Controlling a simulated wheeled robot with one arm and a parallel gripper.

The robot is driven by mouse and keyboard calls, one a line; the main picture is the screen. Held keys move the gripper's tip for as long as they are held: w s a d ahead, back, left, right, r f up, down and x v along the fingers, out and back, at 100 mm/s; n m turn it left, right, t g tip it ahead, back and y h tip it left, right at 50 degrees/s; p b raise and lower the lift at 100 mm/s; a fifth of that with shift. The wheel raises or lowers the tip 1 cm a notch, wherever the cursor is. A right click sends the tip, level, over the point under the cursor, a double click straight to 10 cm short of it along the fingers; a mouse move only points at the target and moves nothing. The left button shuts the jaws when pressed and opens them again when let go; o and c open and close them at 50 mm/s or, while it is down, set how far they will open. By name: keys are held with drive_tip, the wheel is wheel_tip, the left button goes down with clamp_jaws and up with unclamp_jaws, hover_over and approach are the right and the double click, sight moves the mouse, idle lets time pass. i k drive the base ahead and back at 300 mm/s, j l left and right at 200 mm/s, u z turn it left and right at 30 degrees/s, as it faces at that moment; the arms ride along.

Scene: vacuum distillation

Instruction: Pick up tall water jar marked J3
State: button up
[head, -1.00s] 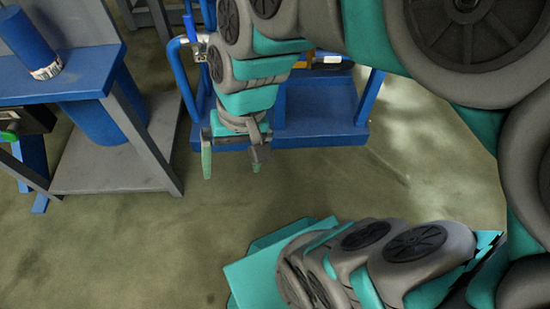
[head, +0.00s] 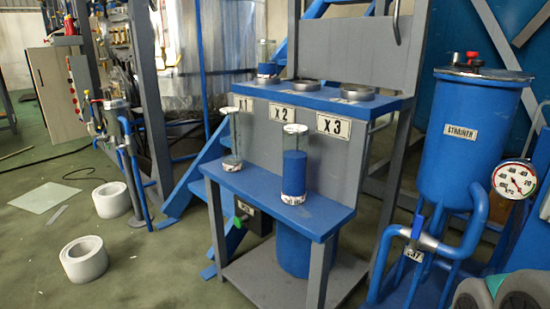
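Three glass jars stand on a blue and grey rack. One clear jar (head: 232,145) is at the left of the lower shelf (head: 265,192) and looks mostly empty. A tall jar with blue contents (head: 294,168) stands upright to its right. A third jar (head: 267,62), partly blue, stands on the upper shelf (head: 315,98) above the X1 sign. The jars' own markings are too small to read, so I cannot tell which is J3. My gripper is out of view; only part of my arm shows at the bottom right.
X1, X2 and X3 signs mark the upper shelf; empty ring holders (head: 357,92) sit above X2 and X3. A blue strainer tank (head: 470,140) with a gauge (head: 515,179) stands close at right. White rolls (head: 84,259) lie at left. Floor is open at front left.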

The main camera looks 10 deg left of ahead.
sight(229, 119)
drive_tip(key=u, duration=1.05)
